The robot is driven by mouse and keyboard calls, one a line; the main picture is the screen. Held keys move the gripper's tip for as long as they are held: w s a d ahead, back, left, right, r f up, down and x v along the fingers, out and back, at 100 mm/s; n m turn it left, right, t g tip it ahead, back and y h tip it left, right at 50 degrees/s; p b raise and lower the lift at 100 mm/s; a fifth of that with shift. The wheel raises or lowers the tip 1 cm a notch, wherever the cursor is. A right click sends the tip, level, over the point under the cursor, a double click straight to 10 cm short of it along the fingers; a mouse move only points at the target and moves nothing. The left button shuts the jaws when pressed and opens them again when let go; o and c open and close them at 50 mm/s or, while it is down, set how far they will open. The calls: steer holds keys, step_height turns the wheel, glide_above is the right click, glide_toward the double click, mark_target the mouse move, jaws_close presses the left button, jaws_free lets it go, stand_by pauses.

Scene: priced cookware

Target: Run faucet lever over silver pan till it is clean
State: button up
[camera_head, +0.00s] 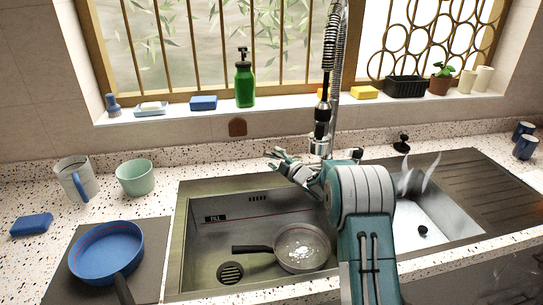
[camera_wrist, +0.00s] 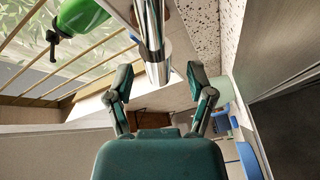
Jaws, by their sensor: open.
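The silver pan (camera_head: 316,262) lies in the left sink basin, its dark handle pointing left. Pale whitish patches show on its inside. The faucet (camera_head: 322,128) stands behind the sink, with a black and chrome spray head and a coiled spring hose. A small chrome part at its base, right of the column, may be the lever (camera_head: 354,155); my arm partly hides this area. My gripper (camera_head: 272,160) is open and empty, just left of the faucet base. In the wrist view, a chrome faucet pipe (camera_wrist: 155,45) shows between and beyond my open fingers (camera_wrist: 160,80). I cannot tell whether they touch.
A blue pan (camera_head: 105,248) sits on a dark mat at left, near a mug (camera_head: 76,180), a green cup (camera_head: 135,178) and a blue sponge (camera_head: 31,224). A green bottle (camera_head: 244,84) stands on the sill. A black knob (camera_head: 402,142) rises behind the right basin.

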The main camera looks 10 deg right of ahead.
steer(key=shift+x, duration=1.2)
steer(key=shift+d, duration=0.2)
steer(key=c, duration=0.9)
steer(key=shift+a, duration=0.15)
jaws_close()
steer(key=shift+s+d+n+g+y, duration=0.1)
steer(key=shift+s+n+g+y, duration=0.8)
steer(key=shift+y, duration=0.35)
steer(key=shift+s+d+n+g+y, duration=0.1)
steer(key=shift+s+n+g+y, duration=0.55)
steer(key=shift+n+g+y, duration=0.5)
steer(key=o, duration=0.9)
jaws_free()
steer(key=shift+a, duration=0.2)
steer(key=shift+d, duration=0.15)
